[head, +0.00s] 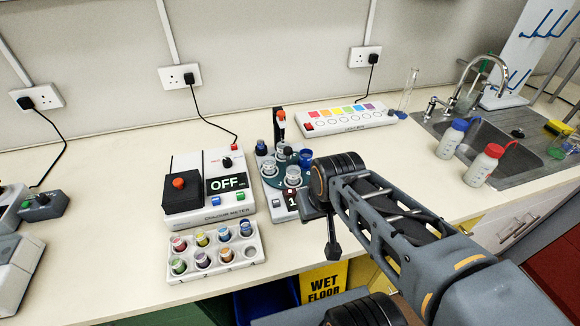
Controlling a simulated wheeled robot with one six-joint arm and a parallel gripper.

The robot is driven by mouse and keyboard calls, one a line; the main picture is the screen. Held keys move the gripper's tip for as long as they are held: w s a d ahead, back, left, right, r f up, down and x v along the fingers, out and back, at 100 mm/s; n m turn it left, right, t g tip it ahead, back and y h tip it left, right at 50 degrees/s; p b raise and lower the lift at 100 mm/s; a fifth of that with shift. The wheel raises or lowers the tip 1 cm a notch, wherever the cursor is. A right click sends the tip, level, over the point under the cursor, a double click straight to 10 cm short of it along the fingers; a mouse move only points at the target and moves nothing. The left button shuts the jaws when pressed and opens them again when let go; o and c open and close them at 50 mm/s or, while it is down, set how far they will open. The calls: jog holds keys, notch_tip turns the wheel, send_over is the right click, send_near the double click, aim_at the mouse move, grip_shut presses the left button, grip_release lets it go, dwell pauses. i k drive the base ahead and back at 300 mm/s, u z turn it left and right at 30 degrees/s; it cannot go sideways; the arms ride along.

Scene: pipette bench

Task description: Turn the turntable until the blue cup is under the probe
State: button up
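The turntable (271,182) is a dark green disc on a white base, left of my arm, carrying several cups. The blue cup (306,158) stands at its right rear side. The probe (281,122), with an orange-red top, hangs from a black post at the back of the disc; the blue cup is to the right of and nearer than it, not below it. Clear or white cups (293,175) stand toward the front. My gripper (326,232) is at the front right of the turntable, pointing down. My wrist hides part of the base, and the finger gap is not clear.
A colour meter (226,186) reading OFF stands left of the turntable. In front of it is a white rack (247,249) of coloured vials. A colour strip box (345,118) lies behind, and a sink with two bottles (484,165) is at right. The front counter edge is close.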

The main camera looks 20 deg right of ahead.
aim_at(278, 180)
jog(key=z, duration=0.05)
jog(key=k, duration=0.5)
jog(key=z, duration=1.05)
jog(key=k, duration=0.65)
jog(key=u, duration=1.1)
jog(key=i, duration=1)
